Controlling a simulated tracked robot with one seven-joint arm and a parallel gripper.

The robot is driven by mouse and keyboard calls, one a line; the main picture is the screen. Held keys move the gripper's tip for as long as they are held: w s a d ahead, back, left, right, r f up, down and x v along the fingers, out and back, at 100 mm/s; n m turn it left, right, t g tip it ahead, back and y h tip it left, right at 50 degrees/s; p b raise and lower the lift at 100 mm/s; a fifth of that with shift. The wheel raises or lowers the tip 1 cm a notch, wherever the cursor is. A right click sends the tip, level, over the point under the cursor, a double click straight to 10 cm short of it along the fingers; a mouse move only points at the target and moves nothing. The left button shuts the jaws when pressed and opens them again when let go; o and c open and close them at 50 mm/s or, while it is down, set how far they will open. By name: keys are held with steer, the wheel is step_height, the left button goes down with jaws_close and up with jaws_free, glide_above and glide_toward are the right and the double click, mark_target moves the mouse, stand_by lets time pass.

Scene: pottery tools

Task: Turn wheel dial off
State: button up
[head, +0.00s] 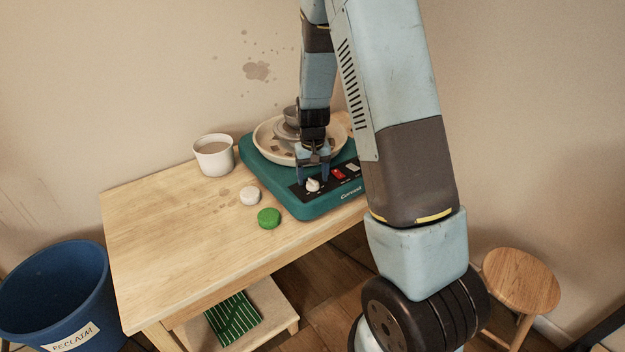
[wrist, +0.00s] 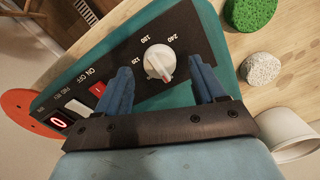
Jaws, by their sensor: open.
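The pottery wheel (head: 300,205) is a teal box with a pale round basin (head: 268,150) on top, standing on the wooden table. Its black front panel carries a white dial (head: 313,184), which also shows in the wrist view (wrist: 159,62). My gripper (head: 313,178) is open over the panel. In the wrist view its blue fingers (wrist: 163,84) stand to either side of the dial, with gaps between them and it.
A red switch (head: 339,174) sits right of the dial. A white cup (head: 213,155), a pale round sponge (head: 250,196) and a green sponge (head: 269,218) stand left of the wheel. A blue bucket (head: 58,290) is at lower left, a stool (head: 521,279) at right.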

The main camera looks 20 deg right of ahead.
mark_target(313, 180)
step_height(313, 180, up, 12)
stand_by(0.4)
stand_by(0.3)
steer(key=s+r+t, duration=0.3)
steer(key=s+r, duration=1)
steer(key=r, duration=0.2)
steer(key=s+r+t, duration=0.1)
steer(key=s+r, duration=0.1)
steer(key=s, duration=0.5)
steer(key=s+r+t, duration=0.1)
steer(key=s+r, duration=0.1)
steer(key=s, duration=0.6)
steer(key=shift+s+a+r+n+t, duration=0.2)
steer(key=shift+r+n+t, duration=0.1)
steer(key=shift+r+n, duration=0.1)
